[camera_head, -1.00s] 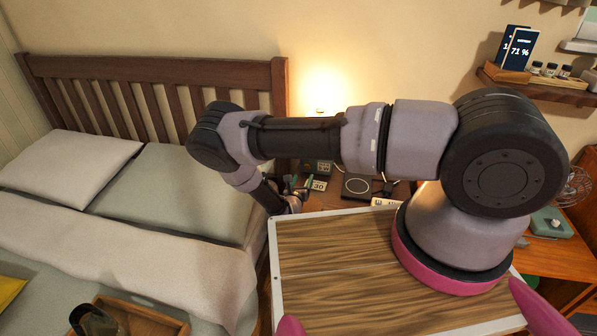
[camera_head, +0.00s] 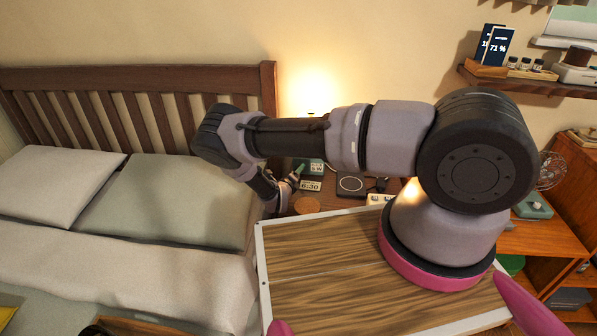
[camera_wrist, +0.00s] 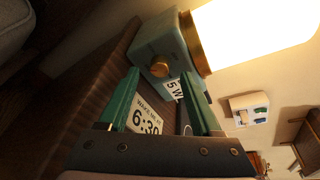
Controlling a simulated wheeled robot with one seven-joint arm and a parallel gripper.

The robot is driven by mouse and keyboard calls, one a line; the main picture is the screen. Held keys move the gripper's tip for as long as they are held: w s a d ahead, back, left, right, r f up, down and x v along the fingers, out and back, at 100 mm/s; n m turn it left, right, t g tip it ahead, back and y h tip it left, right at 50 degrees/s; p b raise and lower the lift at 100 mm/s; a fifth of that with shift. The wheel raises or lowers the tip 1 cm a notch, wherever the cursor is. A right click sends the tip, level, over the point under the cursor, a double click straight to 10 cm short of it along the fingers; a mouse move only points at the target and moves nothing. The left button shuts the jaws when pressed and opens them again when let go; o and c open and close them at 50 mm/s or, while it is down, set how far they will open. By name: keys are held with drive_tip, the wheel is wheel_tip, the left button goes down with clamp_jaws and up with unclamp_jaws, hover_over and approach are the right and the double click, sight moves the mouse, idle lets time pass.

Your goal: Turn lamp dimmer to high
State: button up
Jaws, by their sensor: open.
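The lamp has a teal base (camera_wrist: 172,42) with a brass dimmer knob (camera_wrist: 160,66) and a glowing white shade (camera_wrist: 255,35) in the wrist view. A label reading "5 W" (camera_wrist: 174,89) shows beside the knob. My gripper (camera_wrist: 159,73) is open, its two green fingers on either side of the knob in the picture, nothing held. I cannot tell whether they touch it. In the head view the lamp base (camera_head: 315,167) stands on the nightstand, its shade hidden behind my arm apart from the glow. My gripper (camera_head: 296,177) is just left of it, small and partly hidden.
On the nightstand are a round coaster (camera_head: 307,204) and a dark pad with a ring (camera_head: 350,185). The bed (camera_head: 165,205) is to the left. A wall shelf (camera_head: 525,83) and fan (camera_head: 550,170) are right.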

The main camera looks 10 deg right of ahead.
drive_tip(key=shift+x, duration=1.35)
clamp_jaws()
drive_tip(key=shift+m, duration=0.3)
drive_tip(key=m, duration=0.1)
drive_tip(key=m+y, duration=0.2)
drive_tip(key=m, duration=0.1)
drive_tip(key=shift+s+d, duration=0.1)
drive_tip(key=shift+d, duration=0.15)
drive_tip(key=m+y, duration=0.1)
drive_tip(key=m, duration=0.1)
drive_tip(key=m+t+y, duration=0.1)
drive_tip(key=m, duration=0.1)
drive_tip(key=shift+d+m+y, duration=0.2)
drive_tip(key=shift+m+y, duration=0.1)
